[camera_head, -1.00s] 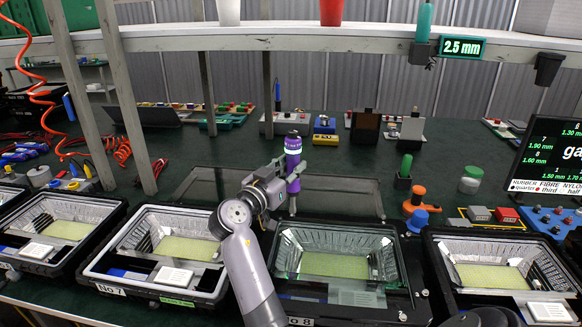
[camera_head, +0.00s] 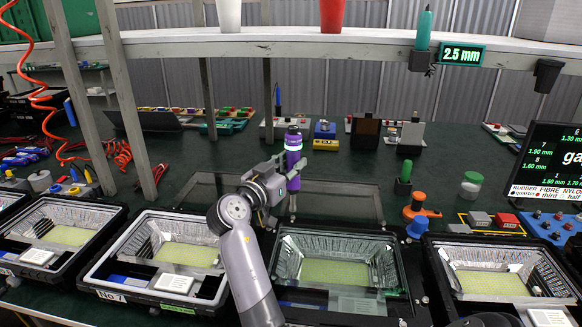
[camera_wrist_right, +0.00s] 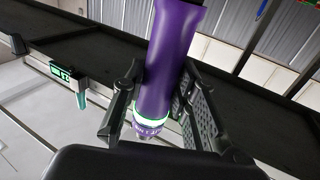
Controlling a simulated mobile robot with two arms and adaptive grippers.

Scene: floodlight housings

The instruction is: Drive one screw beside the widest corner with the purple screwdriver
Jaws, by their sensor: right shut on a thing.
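My right gripper (camera_head: 279,178) is shut on the purple screwdriver (camera_head: 293,150), which stands about upright with a pale ring near its top. The screwdriver also fills the middle of the right wrist view (camera_wrist_right: 165,65), between the two fingers. Its lower end shows near the back left corner of the middle floodlight housing (camera_head: 283,240); I cannot tell whether it touches anything. The housing has a ribbed reflector and a yellow-green panel. No screw can be made out, nor which corner is widest. My left gripper is not in view.
A housing labelled No 7 (camera_head: 92,278) stands on the left, another housing (camera_head: 432,260) on the right. A flat glass frame (camera_head: 345,190) lies behind. An orange tool (camera_head: 419,207), a blue knob (camera_head: 417,228) and a green-handled tool (camera_head: 405,172) stand behind right. A shelf (camera_head: 290,43) crosses above.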

